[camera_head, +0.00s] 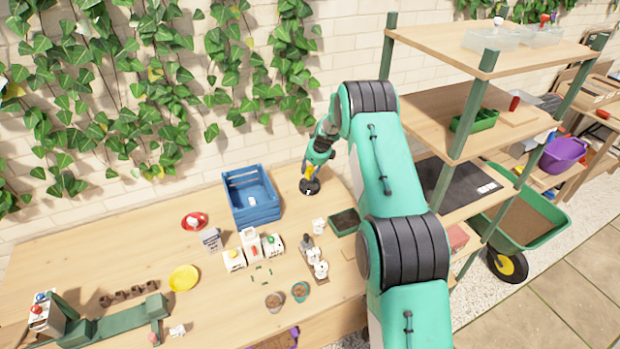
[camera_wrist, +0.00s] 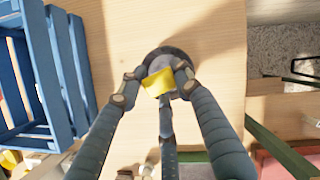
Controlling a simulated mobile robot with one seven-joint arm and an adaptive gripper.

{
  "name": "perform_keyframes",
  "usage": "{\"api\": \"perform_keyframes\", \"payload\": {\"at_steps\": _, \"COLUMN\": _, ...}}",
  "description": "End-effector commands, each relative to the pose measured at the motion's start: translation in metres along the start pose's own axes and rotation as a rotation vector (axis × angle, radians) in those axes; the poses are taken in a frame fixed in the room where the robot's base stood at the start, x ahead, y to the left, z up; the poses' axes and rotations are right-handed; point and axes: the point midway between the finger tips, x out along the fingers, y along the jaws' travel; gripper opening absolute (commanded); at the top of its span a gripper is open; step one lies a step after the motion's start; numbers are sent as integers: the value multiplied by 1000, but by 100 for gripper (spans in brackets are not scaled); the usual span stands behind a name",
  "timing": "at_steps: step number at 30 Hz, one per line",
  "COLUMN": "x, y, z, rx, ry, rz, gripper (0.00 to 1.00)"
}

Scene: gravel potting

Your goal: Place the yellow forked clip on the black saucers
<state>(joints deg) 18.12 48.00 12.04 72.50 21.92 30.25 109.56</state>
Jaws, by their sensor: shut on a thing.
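The yellow forked clip (camera_wrist: 158,83) is held between the fingertips of my gripper (camera_wrist: 155,85) in the wrist view. The black saucers (camera_wrist: 168,54) are on the wooden table directly below the clip, partly hidden by it and the fingers. In the head view, my gripper (camera_head: 313,174) points down over the black saucers (camera_head: 310,187), near the back of the table. A small bit of yellow shows there. I cannot tell whether the clip touches the saucers.
A blue crate (camera_head: 250,196) stands just left of the saucers and also shows in the wrist view (camera_wrist: 52,75). A yellow plate (camera_head: 184,278), a red dish (camera_head: 195,221), small white boxes (camera_head: 250,245) and a dark tray (camera_head: 344,221) are on the table. A shelf (camera_head: 450,110) rises at right.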

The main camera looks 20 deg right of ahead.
Motion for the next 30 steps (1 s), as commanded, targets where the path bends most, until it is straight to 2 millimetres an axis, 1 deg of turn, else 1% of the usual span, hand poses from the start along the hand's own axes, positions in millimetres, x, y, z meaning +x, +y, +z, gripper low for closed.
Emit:
{"api": "perform_keyframes", "payload": {"at_steps": 4, "x": 4, "y": 1, "z": -2, "rx": 0, "ry": 1, "rz": 1, "gripper": 11}}
{"api": "perform_keyframes", "payload": {"at_steps": 13, "x": 31, "y": 5, "z": -12, "rx": 1, "ry": 0, "rz": 0, "gripper": 11}}
{"api": "perform_keyframes", "payload": {"at_steps": 27, "x": 35, "y": 6, "z": -13, "rx": 0, "ry": 0, "rz": 0, "gripper": 11}}
{"api": "perform_keyframes", "payload": {"at_steps": 28, "x": 35, "y": 6, "z": -13, "rx": 0, "ry": 0, "rz": 0, "gripper": 39}}
{"api": "perform_keyframes", "payload": {"at_steps": 30, "x": 35, "y": 6, "z": -13, "rx": 0, "ry": 0, "rz": 0, "gripper": 52}}
